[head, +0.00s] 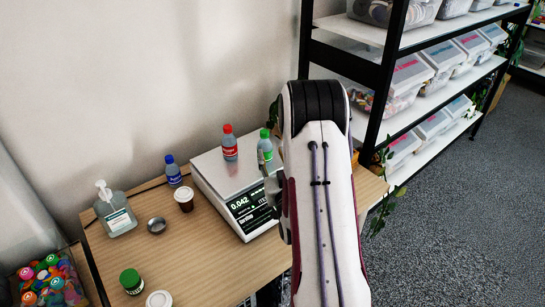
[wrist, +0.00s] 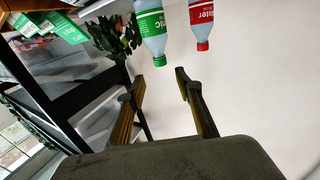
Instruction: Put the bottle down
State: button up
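A clear bottle with a green cap and green label (head: 265,150) appears upright at the right side of the white scale (head: 215,177), partly beside my arm; its base is hard to make out. In the wrist view, which is upside down, the green-capped bottle (wrist: 152,28) lies beyond my fingertips, apart from them. My gripper (wrist: 159,77) has its two fingers spread with nothing between them. In the head view my arm hides most of the gripper. A red-capped bottle (head: 229,143) stands on the scale; it also shows in the wrist view (wrist: 201,22).
On the wooden table (head: 195,255) are a blue-capped bottle (head: 173,171), a coffee cup (head: 184,199), a pump bottle (head: 115,209), a metal dish (head: 156,225) and a green-lidded jar (head: 131,281). A black-framed shelf (head: 375,75) stands at right. The table's front middle is clear.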

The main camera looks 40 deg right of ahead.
dwell(0.3)
jog(key=s+a+r+n+g+y, duration=0.1)
jog(key=s+a+r+g+y, duration=0.1)
jog(key=a+r, duration=0.55)
jog(key=s+a+r+n+g+y, duration=0.1)
jog(key=a+r+n+g+y, duration=0.3)
jog(key=a, duration=0.6)
jog(key=s+a+r+g, duration=0.1)
jog(key=s+a, duration=0.3)
jog(key=s, duration=0.5)
jog(key=s+a+r+g+y, duration=0.1)
jog(key=s+a+g, duration=0.1)
jog(key=s+a, duration=0.3)
jog(key=s+a+r+g, duration=0.1)
jog(key=s+a, duration=0.3)
jog(key=s, duration=0.9)
jog(key=shift+s+a+r+g+y, duration=0.2)
jog(key=shift+s+a+g+y, duration=0.1)
jog(key=shift+s+a+y, duration=0.1)
